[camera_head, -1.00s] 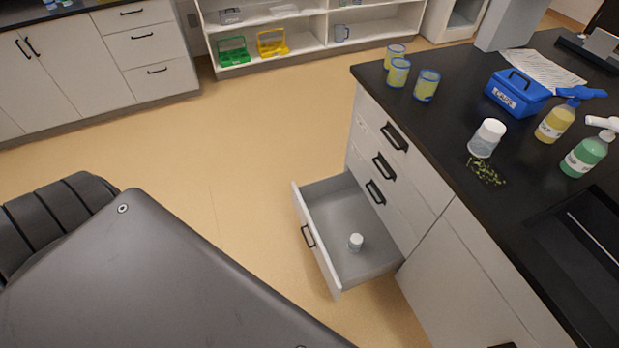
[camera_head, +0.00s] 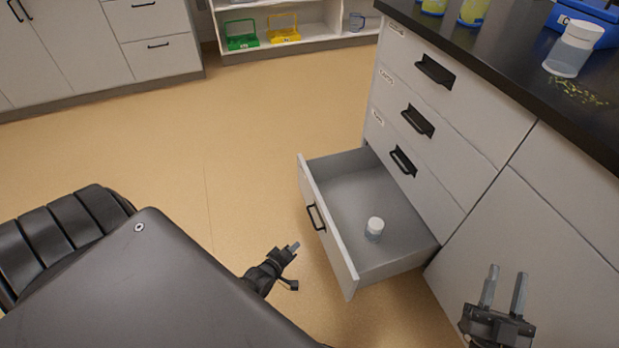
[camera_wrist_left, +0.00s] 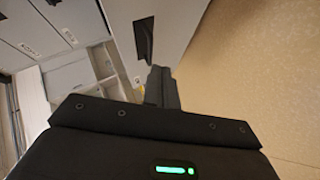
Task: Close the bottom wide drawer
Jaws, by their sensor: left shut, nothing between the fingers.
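The bottom wide drawer (camera_head: 328,238) stands pulled out from the white cabinet, with a dark handle (camera_head: 316,217) on its front. A small white-capped jar (camera_head: 374,229) stands inside it. My left gripper (camera_head: 294,247) is shut and empty, just left of the drawer front and apart from it in the head view. In the left wrist view its closed fingers (camera_wrist_left: 160,86) point toward a pale panel with a dark handle (camera_wrist_left: 144,38). My right gripper (camera_head: 505,288) is open and empty, in front of the cabinet at the lower right.
Closed drawers (camera_head: 418,120) sit above the open one. The black counter (camera_head: 510,70) holds a white-capped container (camera_head: 571,50), yellow-green cups and a blue box. Open floor (camera_head: 250,150) lies left of the drawer. Cabinets and a shelf stand at the back.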

